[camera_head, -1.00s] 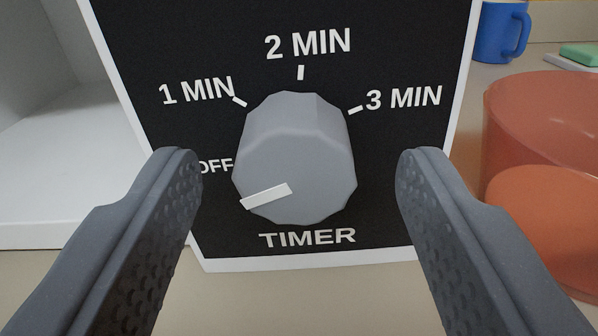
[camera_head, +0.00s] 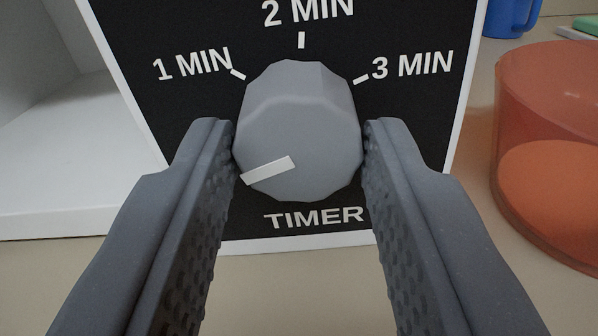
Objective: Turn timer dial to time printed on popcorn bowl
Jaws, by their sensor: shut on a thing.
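The grey timer dial (camera_head: 300,115) is a faceted knob on a black panel (camera_head: 190,110) with a white border. Its white pointer mark (camera_head: 268,170) points to the lower left, toward the side where OFF was printed; that label is now hidden by my left finger. The 1 MIN, 2 MIN and 3 MIN labels show around the top, with TIMER below. My gripper (camera_head: 300,145) is shut on the dial, one finger on each side. An orange-red translucent bowl (camera_head: 555,110) stands at the right, cut off by the picture edge; no printed time shows on its visible part.
A blue mug (camera_head: 510,15) stands behind at the upper right, with a green-topped item (camera_head: 587,24) beside it, partly cut off. A white shelf-like box (camera_head: 70,170) is at the left. The beige bench top below the panel is clear.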

